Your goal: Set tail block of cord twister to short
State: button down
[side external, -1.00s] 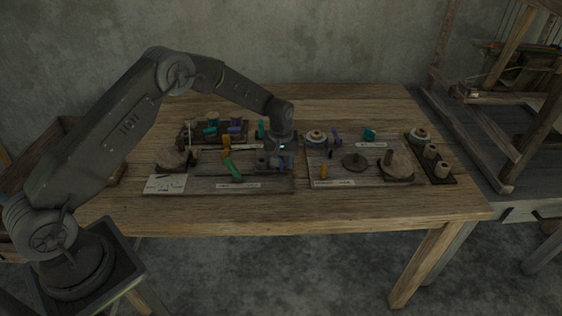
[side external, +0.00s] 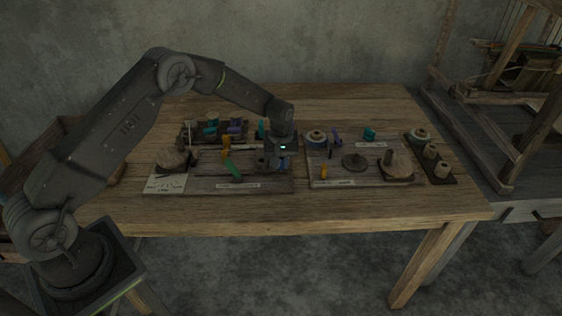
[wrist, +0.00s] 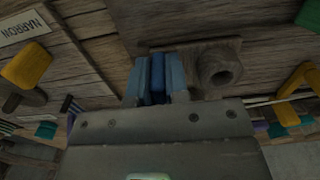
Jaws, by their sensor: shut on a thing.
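My gripper (wrist: 157,82) is shut on a blue handle (wrist: 158,72), a dark blue upright piece pressed between two lighter blue fingers. The handle stands beside a wooden block with a round hollow boss (wrist: 219,68), which seems to be part of the cord twister's tail block. In the side external view my gripper (side external: 281,166) is low over the right end of the left board (side external: 210,184), with a little blue showing. My gripper hides most of the block there, and I cannot read its setting.
A green lever (side external: 232,171) and yellow handles (side external: 226,147) stand left of my gripper. The table front is clear.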

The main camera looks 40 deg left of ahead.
aim_at(256, 169)
jog(key=s+a, duration=0.5)
jog(key=shift+s+a, duration=0.15)
jog(key=shift+a, duration=0.1)
jog(key=c, duration=1.1)
grip_release()
jog(key=shift+c, duration=0.2)
jog(key=shift+d+r, duration=0.1)
jog(key=shift+r, duration=0.15)
notch_tip(256, 169, up, 13)
jog(key=shift+r, duration=0.15)
